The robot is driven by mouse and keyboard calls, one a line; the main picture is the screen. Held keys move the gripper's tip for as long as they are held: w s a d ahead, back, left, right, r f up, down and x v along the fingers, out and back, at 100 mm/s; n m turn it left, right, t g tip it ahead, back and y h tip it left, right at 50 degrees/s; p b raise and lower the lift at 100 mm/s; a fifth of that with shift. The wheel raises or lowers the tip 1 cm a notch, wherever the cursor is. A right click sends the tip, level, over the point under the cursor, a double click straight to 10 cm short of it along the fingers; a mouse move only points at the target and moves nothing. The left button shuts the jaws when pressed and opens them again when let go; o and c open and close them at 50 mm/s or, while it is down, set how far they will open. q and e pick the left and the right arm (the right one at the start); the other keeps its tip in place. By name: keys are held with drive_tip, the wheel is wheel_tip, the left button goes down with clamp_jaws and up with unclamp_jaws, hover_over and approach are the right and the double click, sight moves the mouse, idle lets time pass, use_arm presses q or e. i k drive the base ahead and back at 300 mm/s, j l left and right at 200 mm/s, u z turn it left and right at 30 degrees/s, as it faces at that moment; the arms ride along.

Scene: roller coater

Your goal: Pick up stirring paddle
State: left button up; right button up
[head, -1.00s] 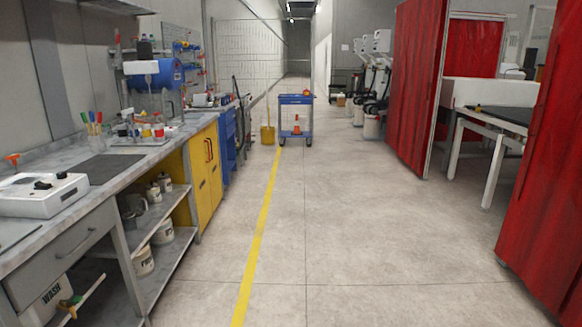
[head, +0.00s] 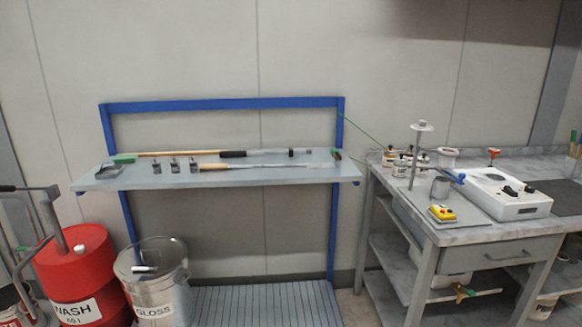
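Two long tools lie on a grey shelf (head: 255,177) in a blue frame against the wall. The rear one is a wooden-handled tool (head: 190,154) with a green head at its left end and a black part toward the right. The front one is a rod (head: 270,165) with a short wooden handle at its left end and a thin metal shaft running right. I cannot tell for sure which is the stirring paddle. Neither of my grippers shows in the head view.
A red WASH drum (head: 78,270) and a metal GLOSS bucket (head: 153,285) stand at the lower left, in front of the shelf's left end. A slatted grey platform (head: 262,305) lies below the shelf. A workbench (head: 470,234) with a white device (head: 502,200) stands at right.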

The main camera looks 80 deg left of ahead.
sight(202, 166)
drive_tip(key=u, duration=2.75)
drive_tip(key=i+l, duration=0.1)
drive_tip(key=i, duration=0.85)
drive_tip(key=j+u, duration=0.05)
